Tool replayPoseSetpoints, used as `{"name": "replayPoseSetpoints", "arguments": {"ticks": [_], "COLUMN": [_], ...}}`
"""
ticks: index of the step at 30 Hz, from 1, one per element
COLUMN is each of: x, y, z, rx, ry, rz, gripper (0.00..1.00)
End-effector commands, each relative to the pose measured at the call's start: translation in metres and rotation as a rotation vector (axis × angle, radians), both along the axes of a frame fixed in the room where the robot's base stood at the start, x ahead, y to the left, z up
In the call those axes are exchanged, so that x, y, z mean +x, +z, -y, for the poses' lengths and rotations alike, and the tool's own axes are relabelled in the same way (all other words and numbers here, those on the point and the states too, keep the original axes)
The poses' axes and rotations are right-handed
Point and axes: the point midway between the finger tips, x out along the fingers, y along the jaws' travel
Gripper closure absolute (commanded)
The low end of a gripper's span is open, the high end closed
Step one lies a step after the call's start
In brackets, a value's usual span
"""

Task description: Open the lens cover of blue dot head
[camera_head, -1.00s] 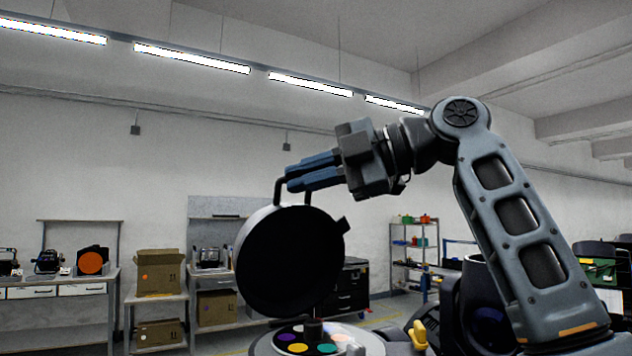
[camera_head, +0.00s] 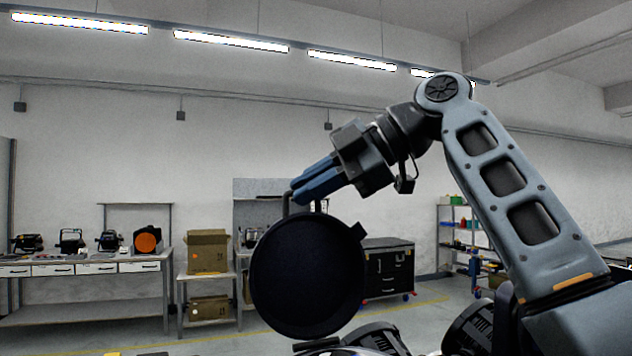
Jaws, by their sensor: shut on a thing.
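My gripper (camera_head: 297,194) has blue fingers and is shut on the thin bar handle (camera_head: 287,206) of a large round black cover-like part (camera_head: 308,275). The part hangs below the fingers with its dark round face towards the camera. It has a small tab at its upper right rim. I cannot tell whether it is hinged to a head or free of one. No blue dot shows in this view.
At the far left, a bench (camera_head: 85,265) bears several dark lamp heads, one with an orange disc (camera_head: 147,242). Cardboard boxes (camera_head: 208,252) and a black drawer cabinet (camera_head: 388,270) stand behind. Partly cut-off dark parts lie at the bottom edge. Open floor lies at left.

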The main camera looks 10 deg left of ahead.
Motion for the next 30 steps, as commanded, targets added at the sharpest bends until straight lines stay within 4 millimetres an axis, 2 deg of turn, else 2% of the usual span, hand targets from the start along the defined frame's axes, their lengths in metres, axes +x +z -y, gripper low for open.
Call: {"name": "replayPoseSetpoints", "arguments": {"ticks": [1,6,7,14,23,30], "x": [0.0,0.0,0.0,0.0,0.001,0.0], "y": [0.009,0.009,0.009,0.006,0.005,0.02], "z": [-0.001,-0.001,-0.001,-0.001,0.003,0.033], "rx": [0.015,0.015,0.015,0.011,0.009,0.009], "ry": [-0.003,-0.004,-0.004,-0.003,-0.003,-0.006], "rz": [0.014,0.015,0.015,0.01,0.007,0.008], "gripper": [1.0,1.0,0.86,0.64,0.64,0.64]}}
